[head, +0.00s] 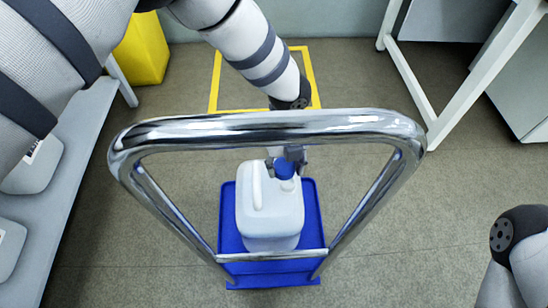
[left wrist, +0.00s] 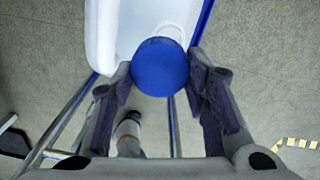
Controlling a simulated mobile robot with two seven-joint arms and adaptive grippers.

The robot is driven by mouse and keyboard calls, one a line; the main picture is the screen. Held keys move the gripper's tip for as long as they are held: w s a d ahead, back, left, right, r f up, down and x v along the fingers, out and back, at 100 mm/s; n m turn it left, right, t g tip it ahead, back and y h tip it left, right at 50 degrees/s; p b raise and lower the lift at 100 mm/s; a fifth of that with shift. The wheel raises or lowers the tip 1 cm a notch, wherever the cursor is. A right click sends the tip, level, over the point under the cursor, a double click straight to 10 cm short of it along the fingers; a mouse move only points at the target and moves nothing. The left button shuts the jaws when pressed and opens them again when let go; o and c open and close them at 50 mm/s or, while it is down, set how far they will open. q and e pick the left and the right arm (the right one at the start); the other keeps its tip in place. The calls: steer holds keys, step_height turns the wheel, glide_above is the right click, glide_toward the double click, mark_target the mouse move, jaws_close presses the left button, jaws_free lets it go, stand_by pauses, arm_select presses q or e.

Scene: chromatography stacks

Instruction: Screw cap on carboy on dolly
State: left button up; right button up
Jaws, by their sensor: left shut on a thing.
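A white carboy (head: 268,215) with a moulded handle stands upright on the blue dolly (head: 229,245), behind its chrome push handle. It also shows at the top of the left wrist view (left wrist: 118,32). My left gripper (head: 293,155) reaches in from the far side and is shut on the blue cap (head: 285,169). In the left wrist view the round cap (left wrist: 160,68) sits between the two fingers (left wrist: 162,80). The cap is at the carboy's neck, on its right side; I cannot tell whether it is seated on the threads. My right gripper is out of view.
The chrome push handle (head: 270,130) rises between the head camera and the carboy. A grey shelf (head: 75,170) with white containers (head: 35,165) is at left. A yellow bin (head: 143,48) and yellow floor marking (head: 214,80) lie behind. Floor right of the dolly is clear.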

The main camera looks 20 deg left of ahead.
mark_target(289, 183)
arm_select(q)
steer(key=shift+w+d+f, duration=0.35)
steer(key=shift+w+d, duration=0.2)
steer(key=shift+w, duration=0.05)
steer(key=shift+s+f+b, duration=0.15)
steer(key=shift+f+b, duration=0.3)
steer(key=shift+b, duration=0.05)
steer(key=shift+f+b, duration=0.6)
steer(key=shift+f, duration=0.3)
steer(key=shift+f+b, duration=0.4)
steer(key=shift+f, duration=0.2)
steer(key=shift+f+b, duration=0.45)
steer(key=shift+f, duration=0.6)
steer(key=shift+f, duration=0.25)
